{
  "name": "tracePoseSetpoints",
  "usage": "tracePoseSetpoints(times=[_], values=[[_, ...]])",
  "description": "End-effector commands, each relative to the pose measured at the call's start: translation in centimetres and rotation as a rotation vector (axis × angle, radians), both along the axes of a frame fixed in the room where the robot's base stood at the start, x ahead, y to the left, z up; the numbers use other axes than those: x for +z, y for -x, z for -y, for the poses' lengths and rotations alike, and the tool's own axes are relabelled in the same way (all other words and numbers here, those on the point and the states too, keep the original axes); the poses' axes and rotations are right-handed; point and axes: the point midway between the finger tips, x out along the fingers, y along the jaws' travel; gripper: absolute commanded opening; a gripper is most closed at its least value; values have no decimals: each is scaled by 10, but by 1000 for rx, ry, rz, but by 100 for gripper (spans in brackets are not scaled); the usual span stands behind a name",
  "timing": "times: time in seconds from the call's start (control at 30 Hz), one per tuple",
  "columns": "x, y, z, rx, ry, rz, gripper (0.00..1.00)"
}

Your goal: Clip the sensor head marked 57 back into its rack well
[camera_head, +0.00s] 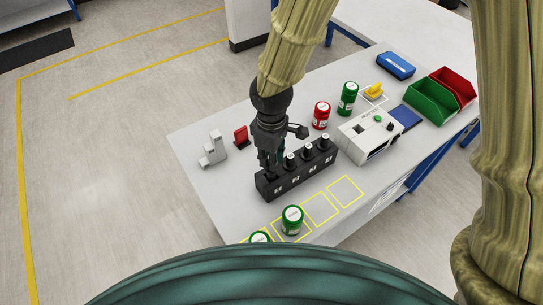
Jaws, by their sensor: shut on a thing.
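The black rack (297,184) stands on the light table, with small pale labels along its front that are too small to read. Three dark sensor heads with white tops stand in its middle and right wells, one of them being the nearest sensor head (291,161). My gripper (271,169) points down at the rack's left end and is shut on a sensor head. The held head is mostly hidden by the fingers, so its mark does not show. I cannot tell whether it is seated in the left well or just above it.
Behind the rack stand a red jar (321,115) and a green jar (348,99). A white device (371,137) is close to the rack's right end. A grey stand (212,149) and a red block (241,136) are at left.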

Motion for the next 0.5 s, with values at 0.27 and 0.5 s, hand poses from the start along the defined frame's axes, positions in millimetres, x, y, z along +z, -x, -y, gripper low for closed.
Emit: tracePoseSetpoints(times=[0.27,0.5], values=[[-7,0,0,0,0,0,0],[-12,0,0,0,0,0,0]])
